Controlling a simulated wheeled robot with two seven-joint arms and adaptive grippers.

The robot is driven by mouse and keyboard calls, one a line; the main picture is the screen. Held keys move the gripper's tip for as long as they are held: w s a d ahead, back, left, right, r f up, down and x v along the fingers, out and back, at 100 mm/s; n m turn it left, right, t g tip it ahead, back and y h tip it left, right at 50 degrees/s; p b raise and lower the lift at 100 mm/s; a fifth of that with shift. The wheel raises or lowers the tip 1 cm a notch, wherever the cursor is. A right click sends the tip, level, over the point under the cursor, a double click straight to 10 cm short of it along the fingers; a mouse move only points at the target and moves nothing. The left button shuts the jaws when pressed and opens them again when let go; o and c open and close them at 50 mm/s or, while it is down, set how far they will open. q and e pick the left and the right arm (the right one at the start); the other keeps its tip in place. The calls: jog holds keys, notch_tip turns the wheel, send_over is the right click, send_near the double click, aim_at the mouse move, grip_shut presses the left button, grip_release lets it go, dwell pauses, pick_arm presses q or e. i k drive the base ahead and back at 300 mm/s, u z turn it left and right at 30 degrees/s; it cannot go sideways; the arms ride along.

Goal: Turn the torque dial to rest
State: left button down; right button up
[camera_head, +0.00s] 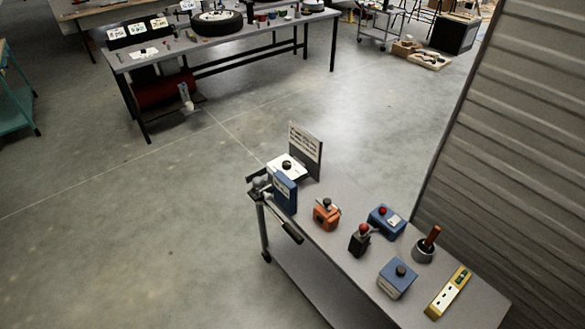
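A grey workbench cart (343,262) stands at the lower right with several devices on it. A white plate with a round black knob (287,165) sits at its far left end, in front of an upright sign (305,150) whose text is too small to read. An orange box with a dark knob (327,213) and a blue box with a black knob (397,278) stand nearer. I cannot tell for certain which knob is the torque dial, nor read any setting. Neither of my grippers is in view.
The cart also holds an upright blue panel (284,191), a red-topped black device (360,239), a blue box with a red knob (386,221), a cup with a red handle (424,249) and a yellow level (449,292).

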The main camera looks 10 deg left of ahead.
aim_at(286, 165)
jog(key=u, duration=0.4)
jog(key=k, duration=0.5)
jog(key=u, duration=1.5)
jog(key=i, duration=1.1)
jog(key=z, duration=0.55)
jog(key=i, duration=0.7)
jog(key=z, duration=0.7)
